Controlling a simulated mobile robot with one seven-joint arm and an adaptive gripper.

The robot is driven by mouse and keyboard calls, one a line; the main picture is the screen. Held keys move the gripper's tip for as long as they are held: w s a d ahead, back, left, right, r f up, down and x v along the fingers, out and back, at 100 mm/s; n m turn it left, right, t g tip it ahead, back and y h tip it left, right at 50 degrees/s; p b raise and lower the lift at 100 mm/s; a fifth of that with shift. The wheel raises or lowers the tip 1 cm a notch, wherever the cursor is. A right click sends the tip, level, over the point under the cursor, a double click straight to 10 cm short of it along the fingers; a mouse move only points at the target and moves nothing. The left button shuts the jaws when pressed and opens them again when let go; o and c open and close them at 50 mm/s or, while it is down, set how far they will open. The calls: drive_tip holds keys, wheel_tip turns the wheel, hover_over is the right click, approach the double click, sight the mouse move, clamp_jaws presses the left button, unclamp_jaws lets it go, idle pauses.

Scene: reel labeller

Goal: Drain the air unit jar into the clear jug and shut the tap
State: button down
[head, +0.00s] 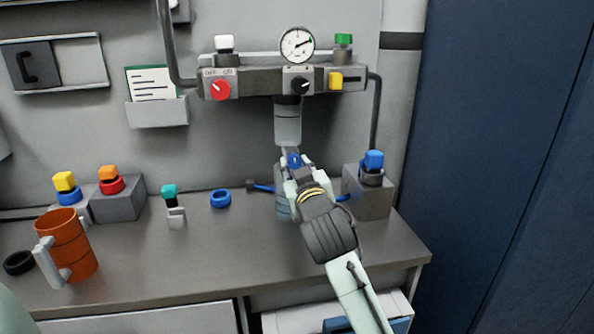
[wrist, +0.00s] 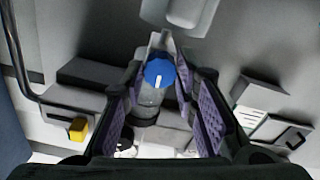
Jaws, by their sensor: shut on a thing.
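The air unit (head: 255,84) is on the back wall, with a gauge on top and its pale jar (head: 288,126) hanging below. The tap (head: 294,160) is a blue knob with a white mark at the jar's bottom; it also shows in the wrist view (wrist: 160,74). My gripper (head: 296,168) is shut on this knob, with its purple pads on either side in the wrist view (wrist: 165,90). A pale ribbed shape (head: 283,206) below the jar is partly hidden by my gripper; I cannot tell if it is the clear jug. The liquid level is not readable.
An orange mug (head: 75,242) and a black ring (head: 18,262) are on the left of the bench (head: 180,265). Grey blocks with coloured caps (head: 118,200), a teal-capped item (head: 174,207) and a blue ring (head: 220,198) stand behind. A blue-capped block (head: 368,195) is on the right.

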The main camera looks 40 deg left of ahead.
drive_tip(key=n+b, duration=0.2)
drive_tip(key=n, duration=0.2)
drive_tip(key=shift+f, duration=0.1)
drive_tip(key=shift+n+b, duration=0.6)
drive_tip(key=shift+n, duration=1.5)
drive_tip(key=c, duration=1.3)
unclamp_jaws()
drive_tip(key=shift+d, duration=0.1)
drive_tip(key=v, duration=1.2)
